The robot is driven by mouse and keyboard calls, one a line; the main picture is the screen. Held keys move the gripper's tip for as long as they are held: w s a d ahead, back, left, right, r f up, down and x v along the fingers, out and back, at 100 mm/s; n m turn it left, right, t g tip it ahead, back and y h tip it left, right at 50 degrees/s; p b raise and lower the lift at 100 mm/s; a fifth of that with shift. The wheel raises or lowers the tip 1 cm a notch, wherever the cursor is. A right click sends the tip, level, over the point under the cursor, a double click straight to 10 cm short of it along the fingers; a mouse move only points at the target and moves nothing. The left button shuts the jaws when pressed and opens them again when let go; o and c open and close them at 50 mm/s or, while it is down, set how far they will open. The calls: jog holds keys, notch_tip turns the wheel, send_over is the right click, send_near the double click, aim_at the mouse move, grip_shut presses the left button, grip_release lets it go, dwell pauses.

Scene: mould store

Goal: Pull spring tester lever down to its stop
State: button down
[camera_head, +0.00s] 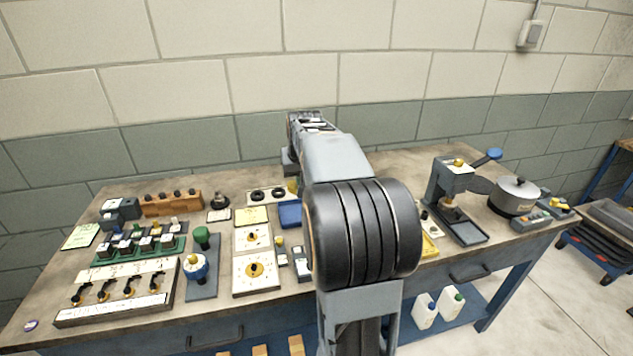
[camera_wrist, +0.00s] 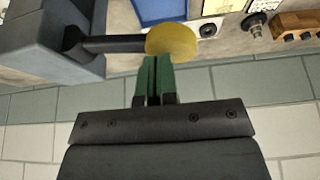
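In the wrist view a dark lever (camera_wrist: 112,44) with a round yellow knob (camera_wrist: 172,41) sticks out sideways from a blue-grey body (camera_wrist: 50,45), which I take to be the spring tester. My gripper (camera_wrist: 155,60) has its green fingers together, with only a thin dark line between them. The fingertips are right at the knob's edge; I cannot tell whether they touch it. In the head view a bit of yellow (camera_head: 292,187), likely the knob, shows beside my arm. My arm hides the tester body and the fingertips there.
A blue tray (camera_head: 290,214) lies close in front of the knob. A wooden block (camera_head: 172,203) and dial panels (camera_head: 256,270) are to the left. A press with a blue-ended handle (camera_head: 455,180) and a pot (camera_head: 514,196) stand right. The wall is behind the bench.

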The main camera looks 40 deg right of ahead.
jog(key=shift+f+b, duration=1.1)
jog(key=shift+f, duration=0.65)
dwell(0.9)
jog(key=shift+s+f, duration=0.1)
jog(key=shift+f, duration=0.25)
jog(key=shift+f+b, duration=0.4)
jog(key=shift+b, duration=0.1)
jog(key=shift+f, duration=0.15)
dwell(0.6)
notch_tip(320, 180, up, 12)
jog(key=p, duration=0.9)
dwell(0.4)
dwell(0.4)
